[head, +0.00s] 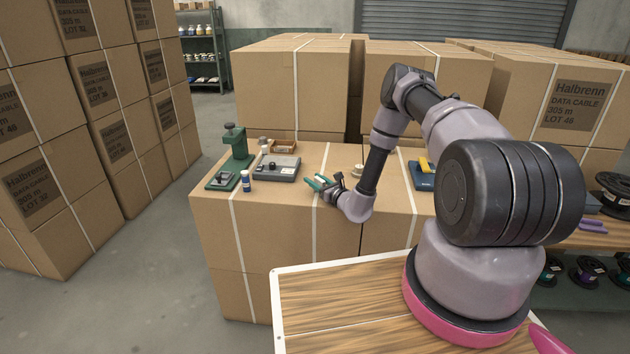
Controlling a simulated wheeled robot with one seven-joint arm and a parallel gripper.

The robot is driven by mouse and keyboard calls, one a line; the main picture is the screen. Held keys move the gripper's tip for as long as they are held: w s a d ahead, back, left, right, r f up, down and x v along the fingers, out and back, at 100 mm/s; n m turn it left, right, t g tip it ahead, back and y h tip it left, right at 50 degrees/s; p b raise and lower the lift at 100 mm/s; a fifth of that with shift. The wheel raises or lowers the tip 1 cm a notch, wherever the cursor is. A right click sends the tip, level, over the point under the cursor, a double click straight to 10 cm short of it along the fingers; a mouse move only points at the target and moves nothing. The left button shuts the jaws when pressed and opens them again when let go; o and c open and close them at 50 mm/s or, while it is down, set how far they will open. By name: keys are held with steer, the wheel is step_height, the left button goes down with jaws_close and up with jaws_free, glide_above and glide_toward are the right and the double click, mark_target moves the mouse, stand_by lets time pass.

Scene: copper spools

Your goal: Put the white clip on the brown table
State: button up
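My gripper (322,184) is low over the top of the cardboard cartons, its fingers pointing left. Teal parts show at the fingertips; whether they are finger pads or a separate tool is too small to tell, as is whether the fingers are open. No white clip can be made out for certain. A brown wooden table (566,240) shows at the right edge, partly hidden behind the arm.
A blue item with yellow (422,180) is right of the arm. Purple-handled tools (593,227) and a black spool (613,196) are at the wooden table.

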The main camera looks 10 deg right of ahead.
steer(key=shift+r, duration=0.2)
steer(key=v, duration=1.2)
steer(key=s+a+r+n+g+y, duration=0.1)
steer(key=a+r+n+g+y, duration=0.3)
steer(key=r, duration=0.5)
steer(key=s+a+r+n+g+y, duration=0.25)
steer(key=r+n, duration=0.25)
steer(key=r, duration=0.3)
steer(key=s+a+r+n+g+y, duration=0.15)
steer(key=a+r+n+g, duration=0.3)
steer(key=r, duration=0.45)
steer(key=s+d+r+n+g+h, duration=0.2)
steer(key=s+r+n+g+h, duration=0.4)
steer(key=s+r+n, duration=0.65)
steer(key=s+d+r+t+h, duration=0.8)
steer(key=s+d+r, duration=0.2)
steer(key=s+r, duration=0.1)
steer(key=shift+s+d, duration=0.2)
steer(key=shift+s, duration=0.6)
